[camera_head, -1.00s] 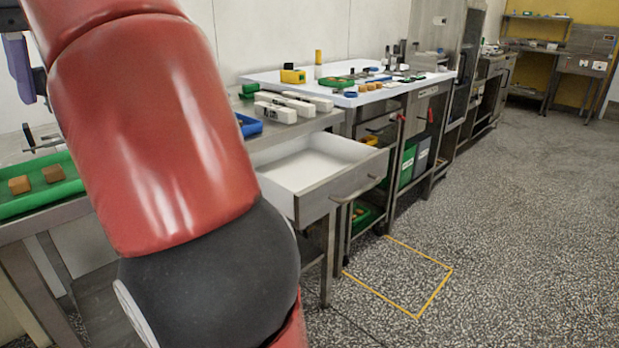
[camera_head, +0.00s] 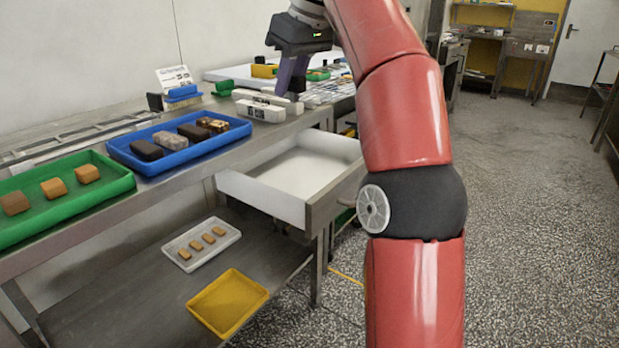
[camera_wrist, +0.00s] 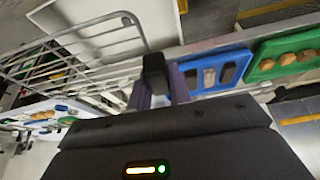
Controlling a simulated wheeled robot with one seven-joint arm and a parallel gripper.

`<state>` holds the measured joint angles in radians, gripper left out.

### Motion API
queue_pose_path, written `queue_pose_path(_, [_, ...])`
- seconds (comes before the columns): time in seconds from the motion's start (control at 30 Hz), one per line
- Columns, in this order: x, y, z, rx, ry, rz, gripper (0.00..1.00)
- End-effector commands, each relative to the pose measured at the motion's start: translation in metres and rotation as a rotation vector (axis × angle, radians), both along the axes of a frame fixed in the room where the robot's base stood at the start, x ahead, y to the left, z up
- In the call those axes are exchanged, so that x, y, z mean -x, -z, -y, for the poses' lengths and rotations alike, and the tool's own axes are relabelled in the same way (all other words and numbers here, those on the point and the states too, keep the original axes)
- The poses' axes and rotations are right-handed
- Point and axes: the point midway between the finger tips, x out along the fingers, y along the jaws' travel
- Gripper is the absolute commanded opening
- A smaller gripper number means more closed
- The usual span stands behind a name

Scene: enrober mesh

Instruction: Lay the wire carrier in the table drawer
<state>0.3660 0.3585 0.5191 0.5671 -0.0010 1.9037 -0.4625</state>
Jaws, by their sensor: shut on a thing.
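The wire carrier, a silver wire rack, fills the upper left of the wrist view (camera_wrist: 85,45). My gripper (camera_wrist: 157,78) is shut on its edge. In the head view my gripper (camera_head: 291,88) points down above the bench's far end, and the carrier (camera_head: 325,92) shows partly to its right, the rest hidden by my arm. The table drawer (camera_head: 300,168) is pulled open under the bench top, its white inside bare where it shows. The carrier is above and behind the drawer in the head view, apart from it.
On the bench (camera_head: 195,165) stand a blue tray (camera_head: 137,164) of dark bars and a green tray (camera_head: 120,203) of brown pieces. White blocks (camera_head: 262,110) lie near the drawer. The lower shelf bears a white tray (camera_head: 234,236) and a yellow tray (camera_head: 228,303). Floor at right is clear.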

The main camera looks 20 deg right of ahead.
Motion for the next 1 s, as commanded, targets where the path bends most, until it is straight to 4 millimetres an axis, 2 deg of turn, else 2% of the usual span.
queue_pose_path(0.03, [-0.010,0.007,-0.007,0.000,-0.035,-0.001,0.00])
queue_pose_path(0.1, [-0.017,0.014,-0.012,0.002,-0.062,0.000,0.00])
queue_pose_path(0.27, [-0.020,0.039,-0.013,0.006,-0.074,-0.001,0.00])
queue_pose_path(0.4, [-0.019,0.080,-0.013,0.006,-0.071,-0.001,0.00])
queue_pose_path(0.7, [-0.019,0.154,-0.013,0.004,-0.070,-0.001,0.00])
queue_pose_path(0.8, [-0.019,0.168,-0.013,0.004,-0.071,0.000,0.00])
queue_pose_path(1.0, [-0.019,0.183,-0.013,0.004,-0.071,0.000,0.00])
